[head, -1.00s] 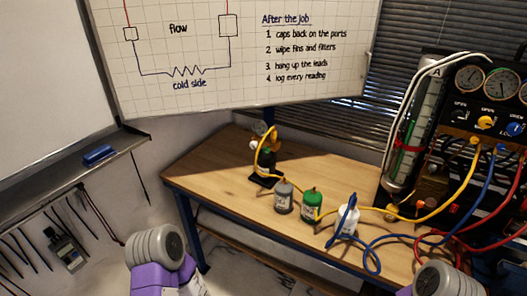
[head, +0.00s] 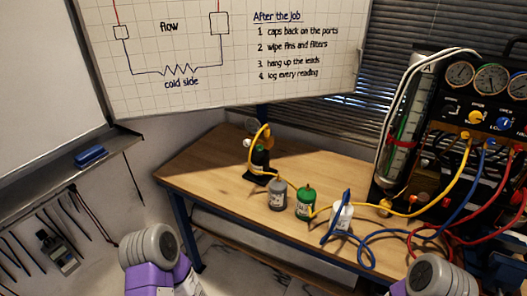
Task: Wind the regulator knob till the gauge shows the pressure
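The gauge rig stands at the right, with several round dials along its top; three show, a left gauge (head: 459,73), a middle gauge (head: 491,78) and a right gauge (head: 518,85) near the picture edge. Their needles are too small to read. Below them are a yellow knob (head: 474,117) and a blue knob (head: 503,123). I cannot tell which part is the regulator knob. A small dark device with a yellow hose (head: 258,160) stands at the table's back left. Only my purple and grey arm links show at the bottom; neither gripper is in view.
A clear cylinder (head: 408,120) stands left of the dials. A whiteboard (head: 230,60) hangs behind.

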